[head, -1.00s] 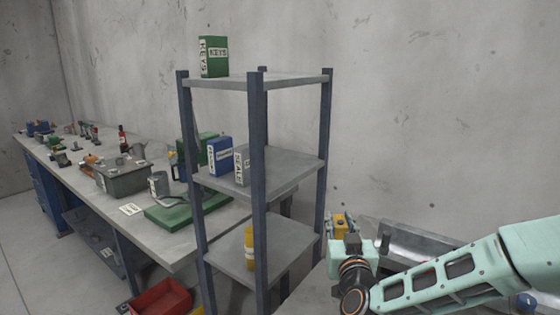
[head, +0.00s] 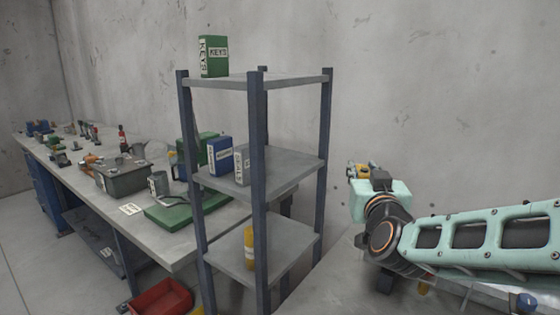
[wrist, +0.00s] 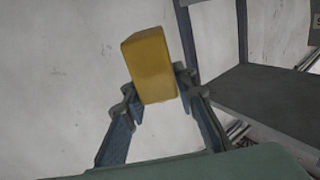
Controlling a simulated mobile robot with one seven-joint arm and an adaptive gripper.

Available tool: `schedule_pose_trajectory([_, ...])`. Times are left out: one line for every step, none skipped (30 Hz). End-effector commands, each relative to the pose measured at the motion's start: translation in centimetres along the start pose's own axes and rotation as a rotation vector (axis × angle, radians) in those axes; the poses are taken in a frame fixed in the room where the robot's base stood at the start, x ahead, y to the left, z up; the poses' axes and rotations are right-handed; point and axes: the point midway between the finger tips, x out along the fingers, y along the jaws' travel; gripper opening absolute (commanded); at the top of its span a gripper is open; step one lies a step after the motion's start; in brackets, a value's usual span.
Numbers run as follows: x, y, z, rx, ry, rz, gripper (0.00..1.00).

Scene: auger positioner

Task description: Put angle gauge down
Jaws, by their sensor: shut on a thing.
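The angle gauge is most likely the yellow block in my gripper; no scale or marking on it can be read. In the wrist view the yellow block (wrist: 151,66) sits between the two fingers of my gripper (wrist: 158,95), which is shut on it. In the head view my gripper (head: 356,174) is right of the shelf rack, in front of the wall, with a small yellow part of the block (head: 363,171) showing. The wrist hides most of the block there. It is held in the air, apart from the shelves.
A rack with grey shelves (head: 285,168) and blue posts stands left of my gripper. It bears a green KEYS box (head: 213,56), a blue box (head: 220,156), a grey-white box (head: 242,165) and a yellow cylinder (head: 250,248). A cluttered workbench (head: 190,238) and red bin (head: 160,298) lie further left.

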Motion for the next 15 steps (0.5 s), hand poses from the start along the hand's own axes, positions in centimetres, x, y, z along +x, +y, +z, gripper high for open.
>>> schedule_pose_trajectory([-0.2,0.4,-1.0,0.002,0.005,0.007,0.00])
schedule_pose_trajectory([-0.4,0.4,-1.5,0.003,0.005,0.007,0.00])
schedule_pose_trajectory([-0.6,0.4,-2.0,0.001,0.005,0.008,0.00])
schedule_pose_trajectory([-0.7,0.4,-2.4,0.000,0.005,0.008,0.00])
schedule_pose_trajectory([-0.8,0.4,-2.7,0.000,0.005,0.008,0.00])
schedule_pose_trajectory([-1.0,0.4,-3.1,-0.001,0.004,0.007,0.00])
schedule_pose_trajectory([-1.1,0.3,-3.5,-0.002,0.004,0.007,0.00])
schedule_pose_trajectory([-1.2,0.3,-3.7,-0.003,0.004,0.007,0.00])
schedule_pose_trajectory([-1.3,0.2,-4.0,-0.003,0.003,0.006,0.00])
schedule_pose_trajectory([-1.4,0.2,-4.2,-0.002,0.003,0.006,0.00])
schedule_pose_trajectory([-1.5,0.2,-4.4,-0.002,0.003,0.005,0.00])
schedule_pose_trajectory([-1.6,0.1,-4.7,-0.003,0.003,0.004,0.00])
schedule_pose_trajectory([-1.7,0.1,-4.9,-0.002,0.003,0.005,0.00])
schedule_pose_trajectory([-1.7,0.0,-5.1,-0.002,0.003,0.004,0.00])
schedule_pose_trajectory([-1.8,-0.1,-5.3,-0.002,0.003,0.002,0.00])
